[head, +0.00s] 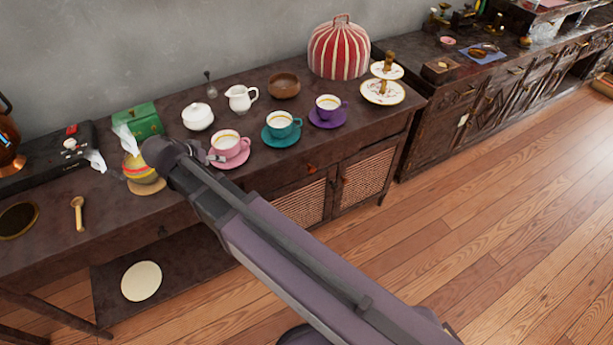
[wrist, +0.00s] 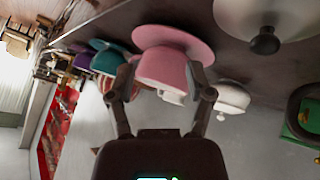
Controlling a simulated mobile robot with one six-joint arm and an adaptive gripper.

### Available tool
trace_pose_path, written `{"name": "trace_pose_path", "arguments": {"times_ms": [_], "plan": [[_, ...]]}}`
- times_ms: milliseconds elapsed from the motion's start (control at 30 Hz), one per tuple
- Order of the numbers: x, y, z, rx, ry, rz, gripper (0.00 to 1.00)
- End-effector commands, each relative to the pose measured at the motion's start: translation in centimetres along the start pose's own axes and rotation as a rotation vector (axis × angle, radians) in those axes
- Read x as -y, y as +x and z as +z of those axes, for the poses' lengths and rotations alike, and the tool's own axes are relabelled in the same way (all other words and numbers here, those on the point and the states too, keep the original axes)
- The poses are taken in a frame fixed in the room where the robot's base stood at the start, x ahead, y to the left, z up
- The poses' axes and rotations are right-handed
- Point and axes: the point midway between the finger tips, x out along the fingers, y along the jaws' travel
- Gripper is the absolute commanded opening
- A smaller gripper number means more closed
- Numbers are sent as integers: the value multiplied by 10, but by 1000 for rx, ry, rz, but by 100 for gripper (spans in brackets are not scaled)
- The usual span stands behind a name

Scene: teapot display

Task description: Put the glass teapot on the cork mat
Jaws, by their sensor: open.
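In the head view a round yellowish vessel with a red band (head: 133,168), which looks like the glass teapot, is partly hidden by my gripper. A tan round mat (head: 147,188), likely the cork mat, shows beneath it; I cannot tell whether they touch. My open, empty gripper (head: 214,157) is just right of the teapot, its fingers towards the pink cup (head: 228,145). In the wrist view, my gripper (wrist: 165,85) has the pink cup (wrist: 166,62) seen between its fingers, contact unclear. A pale dome with a black knob (wrist: 264,40), probably the teapot's lid, is at top right.
Teal (head: 281,124) and purple (head: 328,105) cups stand farther right. A white sugar bowl (head: 198,117), creamer (head: 241,98) and green tin (head: 142,121) stand behind. A wooden spoon (head: 78,213) lies left. The tabletop's front left strip is fairly clear.

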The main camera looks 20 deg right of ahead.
Motion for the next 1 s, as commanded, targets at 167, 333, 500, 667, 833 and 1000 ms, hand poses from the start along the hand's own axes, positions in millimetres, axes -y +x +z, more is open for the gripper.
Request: {"name": "trace_pose_path", "arguments": {"times_ms": [167, 333, 500, 667, 833, 1000], "plan": [[-48, 35, 4, 130, -64, -15, 67], [-87, 62, 11, 243, -122, -58, 67], [-125, 82, 21, 343, -176, -121, 67], [-159, 98, 32, 422, -219, -197, 67], [-192, 109, 44, 486, -258, -296, 67], [-218, 116, 54, 522, -289, -390, 67]]}}
